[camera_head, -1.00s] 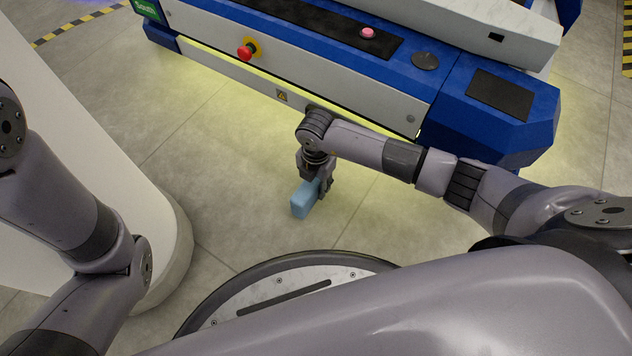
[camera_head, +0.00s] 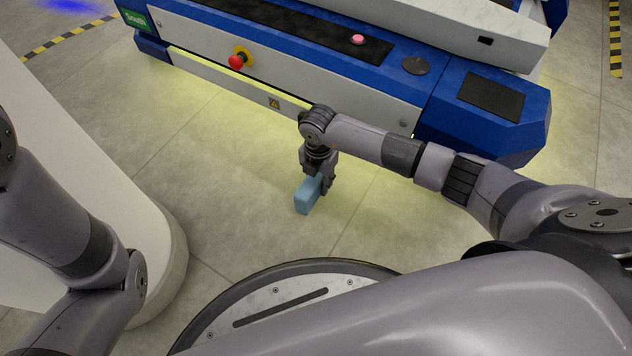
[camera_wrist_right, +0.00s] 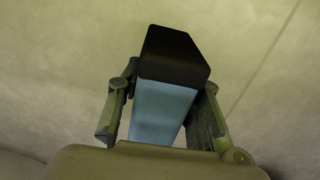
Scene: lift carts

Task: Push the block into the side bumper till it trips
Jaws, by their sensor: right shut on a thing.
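A light blue block (camera_head: 307,196) is held in my right gripper (camera_head: 318,178), low over the floor in front of the cart. In the right wrist view the block (camera_wrist_right: 160,105) has a dark end and sits between the two fingers of the right gripper (camera_wrist_right: 165,115). The blue and white lift cart (camera_head: 300,70) stands beyond, with a grey strip (camera_head: 215,88) along its lower side that may be the side bumper. The block is apart from this strip. My left arm shows at the left, but its gripper is out of view.
A red emergency button (camera_head: 237,62) sticks out of the cart's side. A pink button (camera_head: 357,39) sits on its top. A white rounded structure (camera_head: 160,235) stands at the left. Tiled floor (camera_head: 225,165) between is clear.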

